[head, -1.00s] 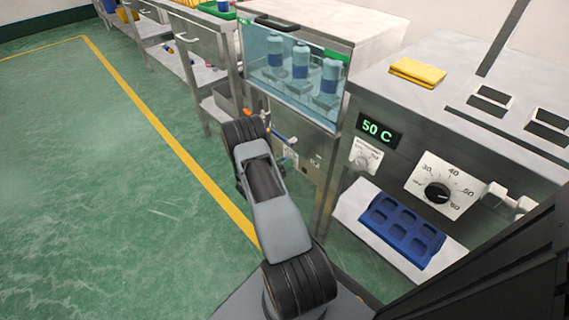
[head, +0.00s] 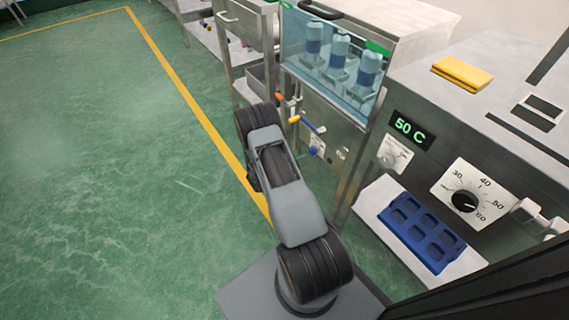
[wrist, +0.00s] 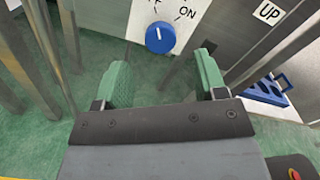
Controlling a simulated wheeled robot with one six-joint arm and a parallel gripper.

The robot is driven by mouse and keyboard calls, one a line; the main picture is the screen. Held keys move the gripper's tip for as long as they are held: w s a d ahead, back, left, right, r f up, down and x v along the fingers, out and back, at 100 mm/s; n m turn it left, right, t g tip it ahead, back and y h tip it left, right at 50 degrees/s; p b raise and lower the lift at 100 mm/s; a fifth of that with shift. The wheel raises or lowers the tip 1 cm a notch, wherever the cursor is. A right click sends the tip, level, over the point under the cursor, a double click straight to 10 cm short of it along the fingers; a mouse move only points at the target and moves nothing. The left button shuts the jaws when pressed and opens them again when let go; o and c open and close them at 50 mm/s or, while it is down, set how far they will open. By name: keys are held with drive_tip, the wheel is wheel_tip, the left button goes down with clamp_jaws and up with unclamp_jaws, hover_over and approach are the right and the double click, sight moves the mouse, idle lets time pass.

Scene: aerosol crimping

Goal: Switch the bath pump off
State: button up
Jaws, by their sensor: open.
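The blue pump knob (wrist: 159,38) sits on a white plate (wrist: 204,18) with the word ON to its upper right and a partly cut-off label above. A pale mark on the knob points roughly up; I cannot tell for sure which setting it is at. My gripper (wrist: 165,78) is open, its two green fingers apart and empty, with the knob beyond them, between and above the fingertips. They look apart from the knob. In the head view the knob (head: 315,150) is low on the front of the steel cabinet under the glass bath (head: 300,40); my arm hides the gripper.
A blue tray (head: 432,242) lies on a shelf at the right, below the 50 C display (head: 410,130) and a temperature dial (head: 464,201). Green floor (head: 110,180) is clear at left.

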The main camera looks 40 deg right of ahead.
drive_tip(key=a+p, duration=0.1)
drive_tip(key=a, duration=0.7)
drive_tip(key=shift+w, duration=0.25)
drive_tip(key=shift+d, duration=0.1)
